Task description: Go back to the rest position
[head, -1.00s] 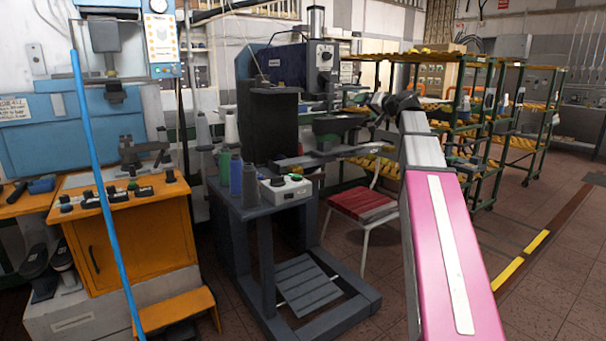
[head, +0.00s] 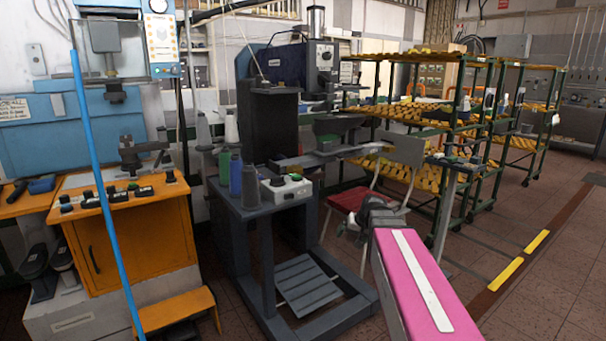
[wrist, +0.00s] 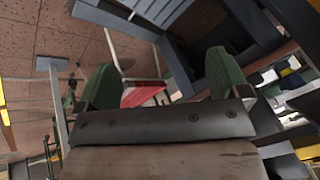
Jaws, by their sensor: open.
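My gripper (head: 362,222) is at the end of my pink arm in the head view, in front of the red-seated chair (head: 346,199). In the wrist view my gripper (wrist: 161,82) shows two dark green fingers set wide apart. Nothing is held between them. The red chair seat (wrist: 143,95) and the floor lie beyond the fingers. The gripper's fingertips are small and hard to make out in the head view.
A dark machine bench (head: 260,208) with thread spools stands left of my gripper. An orange cabinet (head: 135,240) and blue pole (head: 97,180) are farther left. Green racks (head: 466,120) with yellow shoe lasts stand behind at the right. Floor at the right (head: 560,270) is clear.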

